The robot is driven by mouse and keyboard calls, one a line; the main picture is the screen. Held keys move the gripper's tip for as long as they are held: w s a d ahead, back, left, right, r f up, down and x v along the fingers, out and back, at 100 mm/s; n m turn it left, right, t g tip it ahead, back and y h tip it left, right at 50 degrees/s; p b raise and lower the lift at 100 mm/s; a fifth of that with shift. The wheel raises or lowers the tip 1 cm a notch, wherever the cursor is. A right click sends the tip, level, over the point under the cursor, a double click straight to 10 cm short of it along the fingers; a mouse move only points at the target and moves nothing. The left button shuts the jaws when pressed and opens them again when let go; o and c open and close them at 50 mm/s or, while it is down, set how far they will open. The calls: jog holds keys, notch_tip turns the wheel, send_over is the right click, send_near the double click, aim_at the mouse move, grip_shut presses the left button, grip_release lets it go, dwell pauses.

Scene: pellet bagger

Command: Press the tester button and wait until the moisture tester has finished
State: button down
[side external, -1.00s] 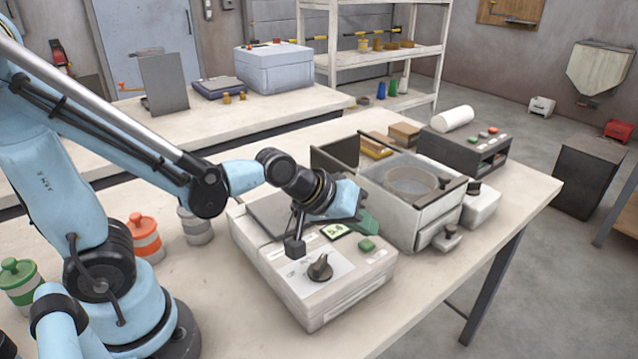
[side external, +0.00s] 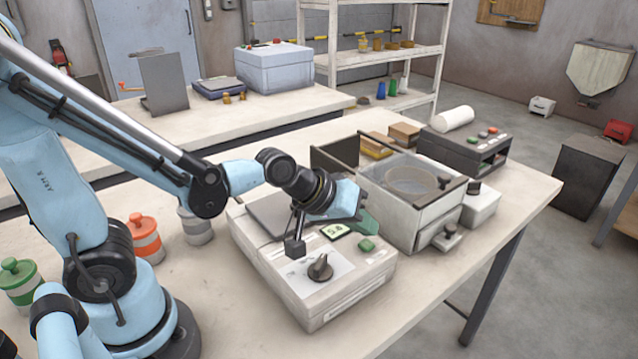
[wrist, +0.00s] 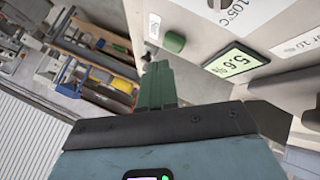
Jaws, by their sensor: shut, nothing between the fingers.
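The moisture tester (side external: 320,300) is a pale box on the bench with a black knob (side external: 320,267), a lit green display (side external: 335,231) and a green button (side external: 367,244). The button (wrist: 174,42) shows there just beyond the fingertips. My gripper (side external: 370,226) is shut and empty, its green fingers close behind the button in the side view. The fingertips (wrist: 158,66) appear apart from the button in the wrist view.
A clear-walled box with a round sieve (side external: 411,181) stands right behind the tester, close to my gripper. A dark unit with coloured buttons (side external: 470,145) is farther back. Lidded pots, one orange (side external: 144,238), stand left of the tester. The bench in front is clear.

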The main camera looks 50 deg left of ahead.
aim_at(361, 243)
jog(key=shift+f, duration=0.15)
dwell(0.7)
jog(key=shift+f, duration=0.3)
jog(key=shift+f, duration=0.45)
dwell(0.8)
jog(key=shift+r, duration=0.9)
jog(key=shift+r, duration=2.5)
